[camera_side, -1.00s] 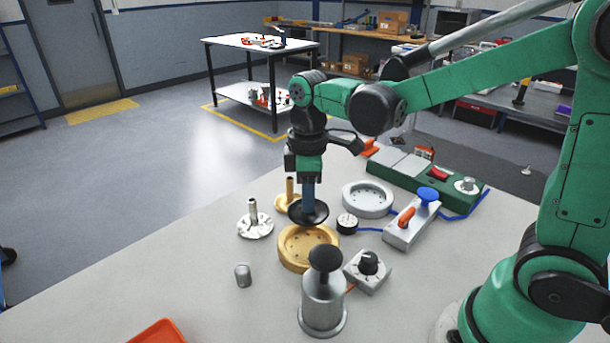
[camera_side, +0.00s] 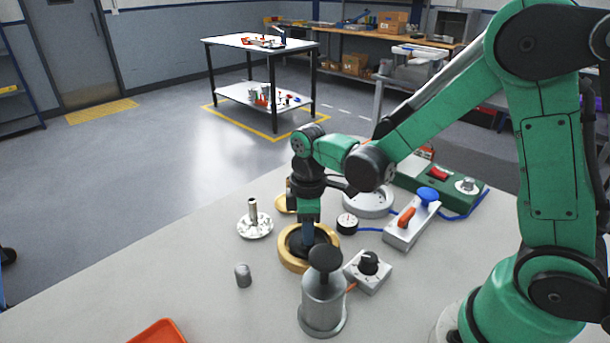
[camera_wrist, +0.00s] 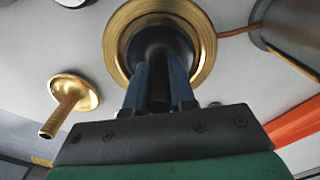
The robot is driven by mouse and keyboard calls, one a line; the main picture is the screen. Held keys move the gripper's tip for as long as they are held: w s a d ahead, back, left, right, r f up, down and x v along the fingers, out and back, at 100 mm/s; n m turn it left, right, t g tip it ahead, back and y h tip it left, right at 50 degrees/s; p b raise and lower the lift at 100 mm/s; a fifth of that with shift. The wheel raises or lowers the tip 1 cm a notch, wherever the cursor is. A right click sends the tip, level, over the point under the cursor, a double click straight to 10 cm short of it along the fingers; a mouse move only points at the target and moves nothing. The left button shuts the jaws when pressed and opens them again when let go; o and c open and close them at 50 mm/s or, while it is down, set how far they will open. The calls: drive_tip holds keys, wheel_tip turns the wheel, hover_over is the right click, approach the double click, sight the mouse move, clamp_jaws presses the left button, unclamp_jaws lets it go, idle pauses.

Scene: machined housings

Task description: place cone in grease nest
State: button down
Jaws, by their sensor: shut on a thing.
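My gripper (camera_side: 307,234) points straight down and is shut on the stem of the black cone (camera_wrist: 163,40). In the side view the cone (camera_side: 298,248) sits low within the rim of a gold round nest (camera_side: 292,264). In the wrist view the nest's gold rim (camera_wrist: 207,42) rings the cone on the visible sides, and the cone looks roughly centred. The blue fingers hide part of the cone and the near rim. I cannot tell whether the cone rests on the nest's floor.
A silver canister with a black knob (camera_side: 323,302) stands close in front of the nest. A gold flanged stem (camera_wrist: 75,95) and silver flanged piece (camera_side: 255,226) stand nearby.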

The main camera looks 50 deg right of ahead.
drive_tip(key=c, duration=0.7)
unclamp_jaws()
drive_tip(key=shift+r, duration=0.1)
wheel_tip(320, 180, up, 11)
drive_tip(key=shift+r, duration=0.1)
drive_tip(key=shift+s+r, duration=0.1)
drive_tip(key=shift+r, duration=0.3)
drive_tip(key=shift+s+d+f+m+t, duration=0.25)
drive_tip(key=shift+s+m+t, duration=0.6)
drive_tip(key=shift+m+t, duration=0.5)
drive_tip(key=shift+s+d+f+m+t, duration=0.1)
drive_tip(key=shift+s+f+m+t, duration=0.15)
drive_tip(key=shift+s+m+t, duration=1.05)
drive_tip(key=shift+s+d+f+m+t, duration=0.3)
drive_tip(key=shift+m+t, duration=0.65)
drive_tip(key=shift+m, duration=0.9)
drive_tip(key=shift+a, duration=0.1)
